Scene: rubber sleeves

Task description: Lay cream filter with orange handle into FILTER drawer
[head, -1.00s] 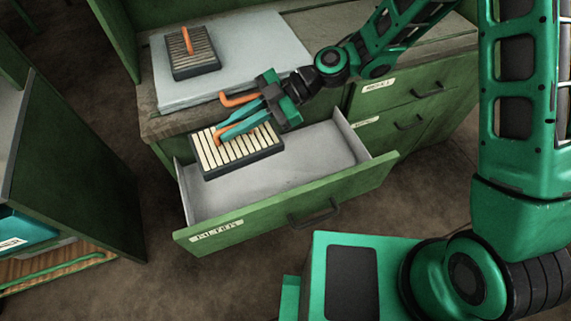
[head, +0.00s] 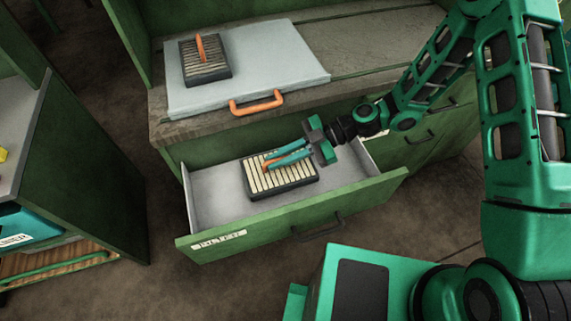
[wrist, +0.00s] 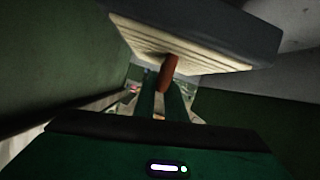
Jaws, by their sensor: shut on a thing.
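The cream filter (head: 282,180) with a dark frame is inside the open FILTER drawer (head: 215,201) in the head view. My gripper (head: 268,160) is shut on its orange handle, with the fingers reaching in from the right. In the wrist view, the cream filter (wrist: 195,45) shows large at the top, and its orange handle (wrist: 168,72) is between my two fingers (wrist: 160,95). I cannot tell whether the filter touches the drawer floor. The drawer's label (head: 219,240) is on its front.
A second, greyer filter with an orange handle (head: 204,62) lies on a pale case (head: 272,60) on the counter above. The case's orange handle (head: 257,103) overhangs the counter edge. The drawer floor has bare room left of the cream filter. Another cabinet (head: 85,175) stands at left.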

